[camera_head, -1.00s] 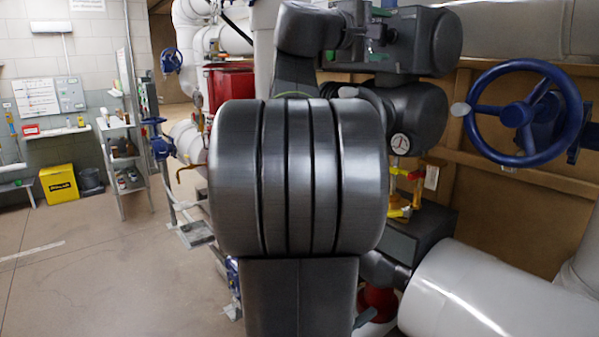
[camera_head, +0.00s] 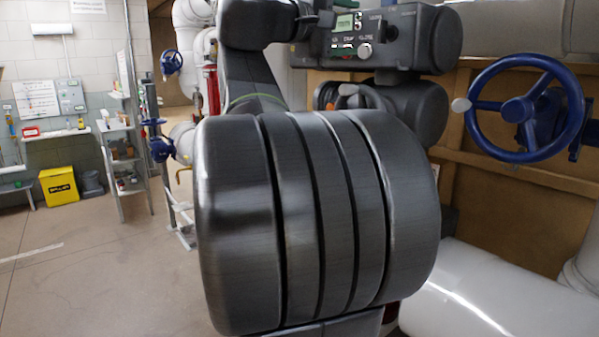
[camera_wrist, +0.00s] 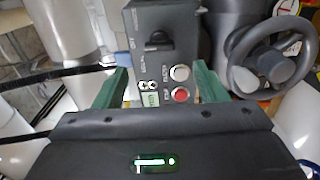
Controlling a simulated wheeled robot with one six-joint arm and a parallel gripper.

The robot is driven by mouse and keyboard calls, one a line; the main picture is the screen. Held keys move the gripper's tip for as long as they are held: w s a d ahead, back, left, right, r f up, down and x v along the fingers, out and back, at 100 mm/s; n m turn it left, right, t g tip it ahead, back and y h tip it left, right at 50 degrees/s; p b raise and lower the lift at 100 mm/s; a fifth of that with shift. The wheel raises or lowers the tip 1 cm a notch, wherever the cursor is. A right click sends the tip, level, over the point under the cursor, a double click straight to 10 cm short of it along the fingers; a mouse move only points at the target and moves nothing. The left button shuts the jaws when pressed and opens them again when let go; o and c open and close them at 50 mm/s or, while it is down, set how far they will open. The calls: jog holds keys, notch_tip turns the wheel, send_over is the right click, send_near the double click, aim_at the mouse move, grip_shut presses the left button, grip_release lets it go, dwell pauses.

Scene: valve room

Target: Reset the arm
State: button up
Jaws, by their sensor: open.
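My gripper (camera_wrist: 160,78) shows in the wrist view as two green fingers spread apart, with nothing between them. Beyond the fingers is the dark grey valve actuator (camera_wrist: 145,20) with a black knob, a small lit display, and a grey and a red button. A grey handwheel (camera_wrist: 272,66) stands to the right of the fingers. No contact with either shows clearly. In the head view my large dark arm links fill the middle, and the fingers cannot be made out there. The actuator (camera_head: 420,40) shows behind the arm at the top.
A blue handwheel (camera_head: 525,108) stands at the right, above a thick white pipe (camera_head: 475,300). At the left are a yellow box (camera_head: 59,186), a shelf rack (camera_head: 122,160) and smaller blue handwheels (camera_head: 161,148). The floor at the left is open.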

aim_at(380, 28)
jog(key=p+x, duration=0.1)
jog(key=x, duration=1)
jog(key=shift+r+p, duration=0.1)
jog(key=shift+p, duration=0.25)
jog(key=shift+w+d+r+n+p, duration=0.15)
jog(key=shift+n+p, duration=0.25)
jog(key=shift+p, duration=0.1)
jog(key=n+p, duration=0.2)
jog(key=n, duration=0.1)
jog(key=shift+s+r+p, duration=0.15)
jog(key=shift+s+p, duration=0.05)
jog(key=shift+p, duration=0.15)
jog(key=n+p, duration=0.1)
jog(key=n, duration=0.1)
jog(key=shift+w+n+p, duration=0.1)
jog(key=shift+n+p, duration=0.2)
jog(key=shift+p, duration=0.05)
jog(key=n+p, duration=0.5)
jog(key=shift+n, duration=0.3)
jog(key=shift+f+b+v, duration=0.1)
jog(key=shift+b+v, duration=0.3)
jog(key=shift+v, duration=0.85)
jog(key=shift+f+b+v, duration=0.15)
jog(key=shift+b+v, duration=0.2)
jog(key=shift+v, duration=0.9)
